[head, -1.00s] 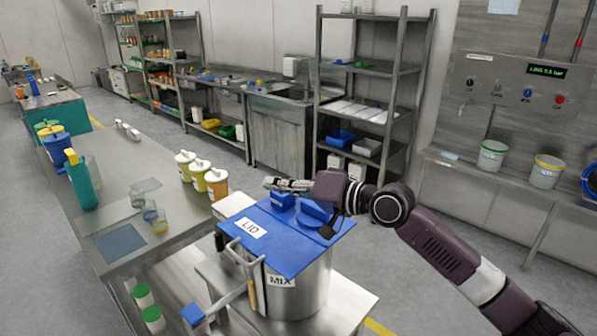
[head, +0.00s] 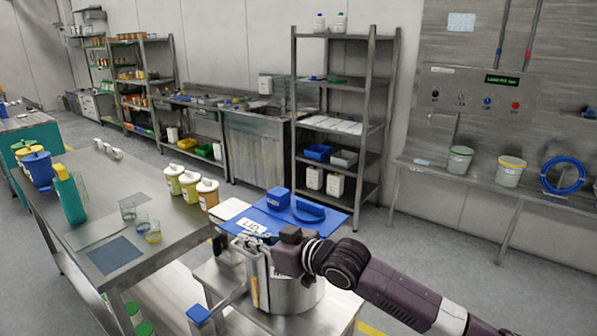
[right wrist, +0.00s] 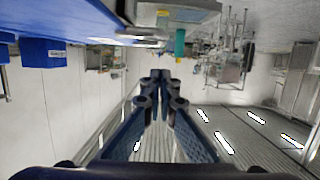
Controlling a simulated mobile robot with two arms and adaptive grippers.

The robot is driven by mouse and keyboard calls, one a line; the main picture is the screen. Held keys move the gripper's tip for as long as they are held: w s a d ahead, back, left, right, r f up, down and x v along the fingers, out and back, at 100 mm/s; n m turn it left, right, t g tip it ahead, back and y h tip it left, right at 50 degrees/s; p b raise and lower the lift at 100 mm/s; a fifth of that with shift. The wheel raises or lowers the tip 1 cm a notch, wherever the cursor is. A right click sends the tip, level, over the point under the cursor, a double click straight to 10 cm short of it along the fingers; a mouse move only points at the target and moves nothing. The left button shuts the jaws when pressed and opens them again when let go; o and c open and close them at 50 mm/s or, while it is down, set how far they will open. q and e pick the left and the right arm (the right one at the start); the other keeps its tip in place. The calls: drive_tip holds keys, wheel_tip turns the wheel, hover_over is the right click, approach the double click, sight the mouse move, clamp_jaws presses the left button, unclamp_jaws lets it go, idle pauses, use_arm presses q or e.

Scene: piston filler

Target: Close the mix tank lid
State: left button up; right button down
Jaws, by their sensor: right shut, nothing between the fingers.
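The steel mix tank (head: 300,298) stands on a low steel stand in the head view. Its blue lid (head: 272,220), marked LID, lies across the top, with blue blocks on its far part. My right arm covers the near side of lid and tank, so I cannot tell whether the lid sits fully flat. My right gripper (head: 248,243) is at the lid's near left edge; whether it touches is unclear. In the right wrist view its fingers (right wrist: 160,80) are together and empty, with blue surfaces (right wrist: 45,50) at upper left. My left gripper is not in view.
A blue-tipped lever (head: 198,313) sticks out at the tank's lower left. A shelf rack (head: 345,130) stands behind; the floor at right is open.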

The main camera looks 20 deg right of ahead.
sight(249, 257)
drive_tip(key=shift+f, duration=0.65)
drive_tip(key=shift+s+a+f, duration=0.1)
drive_tip(key=shift+a+f, duration=0.1)
drive_tip(key=shift+f, duration=0.75)
drive_tip(key=shift+f, duration=0.1)
drive_tip(key=shift+s, duration=0.1)
